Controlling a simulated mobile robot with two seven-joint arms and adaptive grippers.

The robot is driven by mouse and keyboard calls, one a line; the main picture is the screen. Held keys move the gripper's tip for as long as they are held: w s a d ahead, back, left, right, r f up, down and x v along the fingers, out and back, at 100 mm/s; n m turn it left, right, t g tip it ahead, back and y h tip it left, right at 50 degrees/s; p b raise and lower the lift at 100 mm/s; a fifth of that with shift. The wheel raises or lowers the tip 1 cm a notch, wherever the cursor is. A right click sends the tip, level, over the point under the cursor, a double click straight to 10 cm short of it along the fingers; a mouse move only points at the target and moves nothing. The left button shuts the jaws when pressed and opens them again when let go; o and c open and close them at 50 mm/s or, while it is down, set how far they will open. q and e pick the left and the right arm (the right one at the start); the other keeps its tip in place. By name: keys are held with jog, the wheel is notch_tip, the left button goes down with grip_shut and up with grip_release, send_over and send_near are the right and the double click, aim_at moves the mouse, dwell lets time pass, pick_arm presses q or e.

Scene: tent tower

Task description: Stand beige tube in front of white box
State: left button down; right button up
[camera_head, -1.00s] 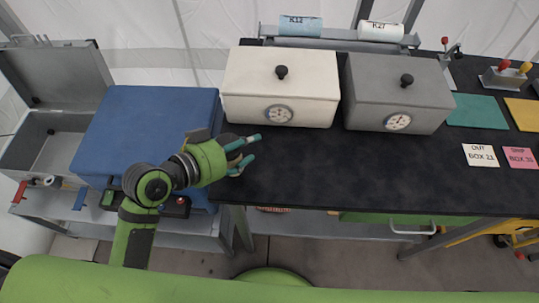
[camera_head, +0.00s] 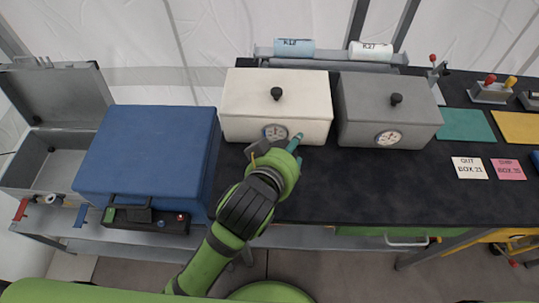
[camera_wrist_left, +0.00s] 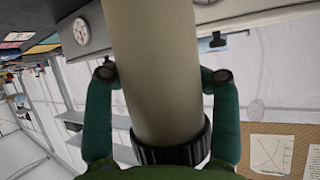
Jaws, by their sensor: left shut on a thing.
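The beige tube (camera_wrist_left: 152,65) fills the middle of the left wrist view, with a dark ribbed ring at its lower end. The green-teal fingers of my left gripper (camera_wrist_left: 160,85) are on either side of it, shut on it. In the head view my left gripper (camera_head: 297,152) is at the lower right front of the white box (camera_head: 300,93), above the black table. The tube is hidden behind the gripper and wrist there. The white box has a black knob and a front dial. I cannot tell whether the tube touches the table. My right gripper is out of view.
A grey box (camera_head: 392,105) stands right of the white box. A blue case (camera_head: 150,150) and an open grey case (camera_head: 50,150) are at left. The black table (camera_head: 380,185) is bare in front of the grey box. Cards and coloured mats lie farther right.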

pick_arm(q)
jog(key=shift+w+a+f+p, duration=0.3)
jog(key=shift+w+a+f, duration=0.55)
jog(key=shift+f, duration=0.5)
jog(key=shift+w+a+f+p, duration=0.25)
jog(key=shift+w+a+f, duration=0.5)
jog(key=shift+f, duration=0.55)
jog(key=shift+w+a+f+p, duration=0.3)
jog(key=shift+w+a+f, duration=0.55)
jog(key=shift+f, duration=0.5)
jog(key=shift+d, duration=0.1)
jog(key=shift+c, duration=1.7)
grip_release()
jog(key=b+v, duration=0.1)
jog(key=v, duration=1.1)
